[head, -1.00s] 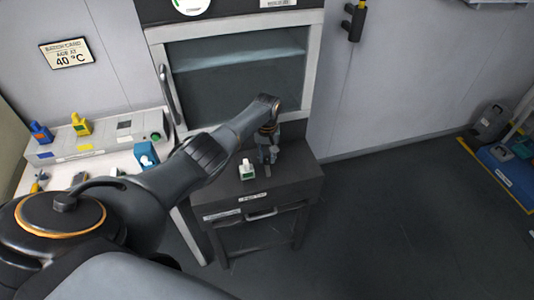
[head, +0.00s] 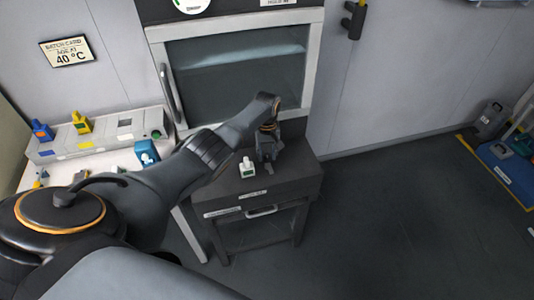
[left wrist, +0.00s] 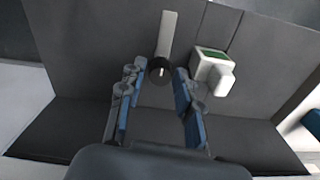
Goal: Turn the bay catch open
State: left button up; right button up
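The bay catch shows in the left wrist view as a pale flat lever (left wrist: 167,36) with a dark round pivot (left wrist: 160,70) at its near end. The lever points toward the top of that picture. My left gripper (left wrist: 158,80) is open, its blue-padded fingers on either side of the pivot with gaps showing. I cannot tell how high the fingertips are above the surface. In the head view my left gripper (head: 268,153) points down over the dark cabinet top (head: 287,180), and I cannot make out the catch there. My right gripper is not in view.
A small white device with a green panel (head: 247,167) stands close beside the gripper; it also shows in the left wrist view (left wrist: 213,70). A glass-fronted chamber (head: 235,85) rises behind. A white bench (head: 75,172) with a grey block (head: 95,146) lies left.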

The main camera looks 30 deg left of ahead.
aim_at(267, 156)
pick_arm(q)
jog(key=shift+o, duration=0.5)
jog(key=shift+r, duration=0.1)
notch_tip(267, 156, up, 12)
dwell(0.7)
